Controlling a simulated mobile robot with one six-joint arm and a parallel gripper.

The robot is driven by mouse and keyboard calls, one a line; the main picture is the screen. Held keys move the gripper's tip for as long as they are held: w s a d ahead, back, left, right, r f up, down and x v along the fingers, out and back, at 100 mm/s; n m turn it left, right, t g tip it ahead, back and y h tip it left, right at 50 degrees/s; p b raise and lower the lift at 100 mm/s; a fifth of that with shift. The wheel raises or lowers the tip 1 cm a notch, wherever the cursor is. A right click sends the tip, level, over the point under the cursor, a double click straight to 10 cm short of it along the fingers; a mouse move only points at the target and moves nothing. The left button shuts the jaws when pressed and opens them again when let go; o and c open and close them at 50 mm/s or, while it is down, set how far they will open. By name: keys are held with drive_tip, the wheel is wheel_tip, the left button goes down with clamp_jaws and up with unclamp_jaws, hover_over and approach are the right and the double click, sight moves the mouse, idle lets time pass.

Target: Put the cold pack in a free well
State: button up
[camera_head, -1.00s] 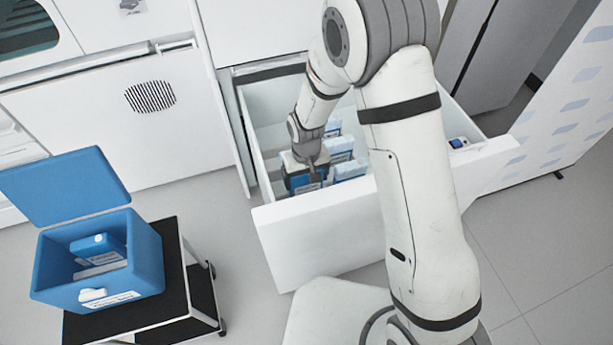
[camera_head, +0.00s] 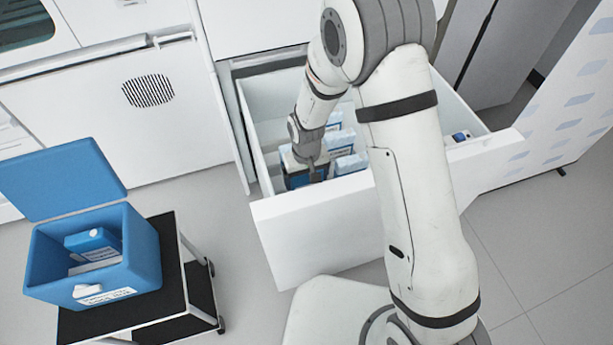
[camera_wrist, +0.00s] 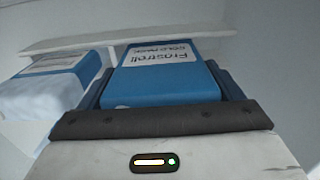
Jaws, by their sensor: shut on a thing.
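My gripper (camera_head: 306,167) is down inside the open drawer, near its front left corner. It is shut on a blue cold pack (camera_wrist: 165,78) with a white label, seen between the fingers in the wrist view. In the head view the held cold pack (camera_head: 296,181) is partly hidden by my gripper. The cool box (camera_head: 96,290) is blue with its lid open and stands on a small black cart. It holds a blue pack (camera_head: 92,240) and a white-labelled item. Any free well inside it is hard to make out.
Other blue and white packs (camera_head: 344,145) stand in the drawer beside my gripper. The white drawer front (camera_head: 320,225) rises close to it. A small blue item (camera_head: 461,136) lies at the drawer's right end. The cart (camera_head: 175,265) stands left of the drawer.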

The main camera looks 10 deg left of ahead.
drive_tip(key=shift+s+f, duration=0.1)
drive_tip(key=shift+f, duration=0.15)
drive_tip(key=o, duration=0.9)
drive_tip(key=shift+s+d+f, duration=0.1)
wheel_tip(320, 180, up, 8)
drive_tip(key=shift+r+p, duration=0.25)
drive_tip(key=shift+p, duration=0.4)
drive_tip(key=shift+r, duration=0.1)
